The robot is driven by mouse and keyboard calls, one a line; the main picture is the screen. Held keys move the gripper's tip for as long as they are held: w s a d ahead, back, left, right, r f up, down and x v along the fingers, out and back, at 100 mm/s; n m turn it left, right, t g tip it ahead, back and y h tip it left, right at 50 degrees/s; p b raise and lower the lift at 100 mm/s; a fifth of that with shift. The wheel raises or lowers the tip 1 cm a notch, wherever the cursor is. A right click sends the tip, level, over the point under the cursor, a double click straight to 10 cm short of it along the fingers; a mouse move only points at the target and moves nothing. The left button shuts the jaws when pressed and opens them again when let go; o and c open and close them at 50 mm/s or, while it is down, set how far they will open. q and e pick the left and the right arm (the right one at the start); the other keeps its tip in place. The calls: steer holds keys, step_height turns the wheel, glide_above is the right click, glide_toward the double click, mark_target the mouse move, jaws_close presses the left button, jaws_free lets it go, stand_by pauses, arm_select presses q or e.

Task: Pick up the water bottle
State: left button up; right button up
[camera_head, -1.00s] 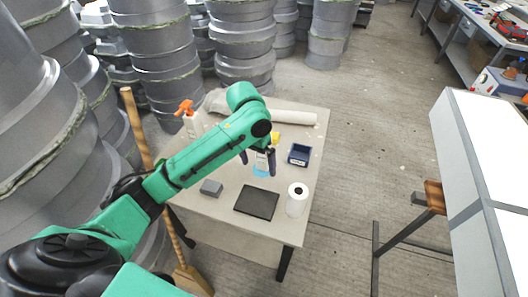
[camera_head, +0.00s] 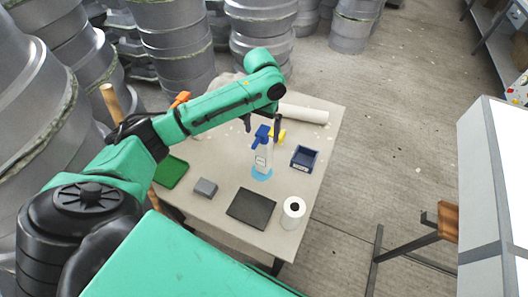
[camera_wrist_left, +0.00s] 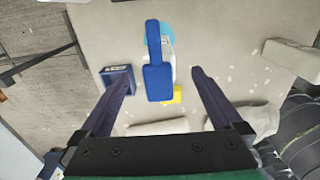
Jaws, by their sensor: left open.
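The water bottle (camera_head: 262,158), pale with a blue spray-like top, stands upright on the table, with light blue around its base. My left gripper (camera_head: 263,123) is open at the bottle's top, fingers pointing down, with nothing held. In the left wrist view the bottle's blue top (camera_wrist_left: 158,80) lies between the two open fingers of the left gripper (camera_wrist_left: 161,82), with a gap on each side. The bottle's lower body is mostly hidden there beneath the top. My right gripper is not in view.
On the table (camera_head: 215,215) are a blue bin (camera_head: 304,158), a dark flat pad (camera_head: 251,208), a white roll (camera_head: 293,212), a grey block (camera_head: 205,188), a green tray (camera_head: 171,172) and a yellow item (camera_head: 278,136) close to the bottle. An orange-topped item (camera_head: 181,98) stands behind my arm.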

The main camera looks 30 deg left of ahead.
mark_target(264, 143)
arm_select(q)
steer(key=f, duration=0.2)
steer(key=f+p, duration=0.1)
steer(key=f, duration=0.1)
steer(key=w+f, duration=0.1)
steer(key=f, duration=0.2)
steer(key=shift+w+f+p, duration=0.1)
steer(key=shift+p, duration=0.25)
steer(key=shift+f, duration=0.2)
steer(key=shift+c, duration=0.6)
jaws_close()
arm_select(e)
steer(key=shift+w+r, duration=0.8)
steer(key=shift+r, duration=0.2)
